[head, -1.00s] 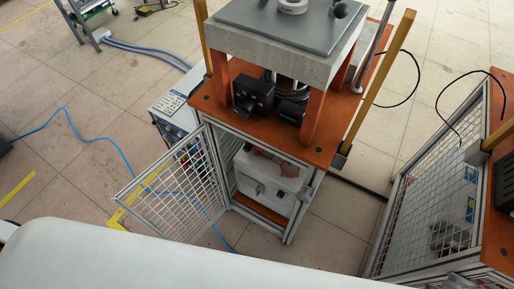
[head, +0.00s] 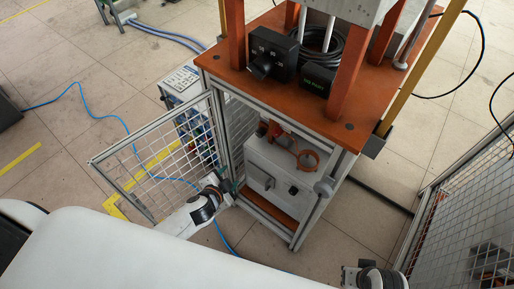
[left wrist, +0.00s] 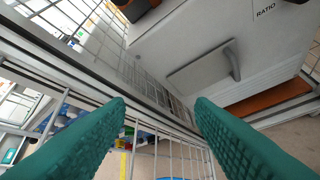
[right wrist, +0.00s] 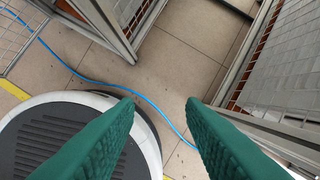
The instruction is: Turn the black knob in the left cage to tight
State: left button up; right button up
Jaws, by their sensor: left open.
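The left cage (head: 252,101) stands at the centre of the head view with its mesh door (head: 160,160) swung open to the left. Inside is a pale grey box (head: 275,168); a small dark spot (head: 293,190) on its front may be the black knob. In the left wrist view the box (left wrist: 180,25) shows a grey plate with a raised handle (left wrist: 215,65) and a "RATIO" label. My left gripper (head: 228,187) is at the cage opening, left of the box, its green fingers (left wrist: 162,105) apart and empty. My right gripper (right wrist: 161,103) is open and empty over the floor.
A second mesh cage (head: 455,220) stands at the right, with floor between the cages. A black device (head: 270,55) sits on the orange cage top (head: 225,72). A blue cable (right wrist: 100,85) crosses the floor. The open door is close to my left arm.

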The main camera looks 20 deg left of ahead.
pick_arm(q)
jog(key=w+d+r+m+t+h+b, duration=0.1)
jog(key=w+d+r+m+t+b, duration=0.2)
jog(key=r, duration=0.5)
pick_arm(e)
jog(key=b+v, duration=0.1)
jog(key=v, duration=0.7)
pick_arm(q)
jog(key=n+b, duration=0.1)
send_near(259, 135)
jog(key=f+x, duration=0.1)
jog(key=x, duration=0.4)
jog(key=b+x, duration=0.1)
jog(key=x, duration=0.1)
jog(key=shift+w+r, duration=0.2)
jog(key=shift+w+f, duration=0.15)
jog(key=shift+w, duration=0.4)
pick_arm(e)
jog(key=w+a+t+y, duration=0.1)
jog(key=w+t, duration=0.3)
jog(key=w, duration=0.3)
jog(key=shift+a+r+t, duration=0.4)
jog(key=shift+r, duration=0.1)
pick_arm(q)
jog(key=shift+c, duration=0.6)
jog(key=c, duration=0.8)
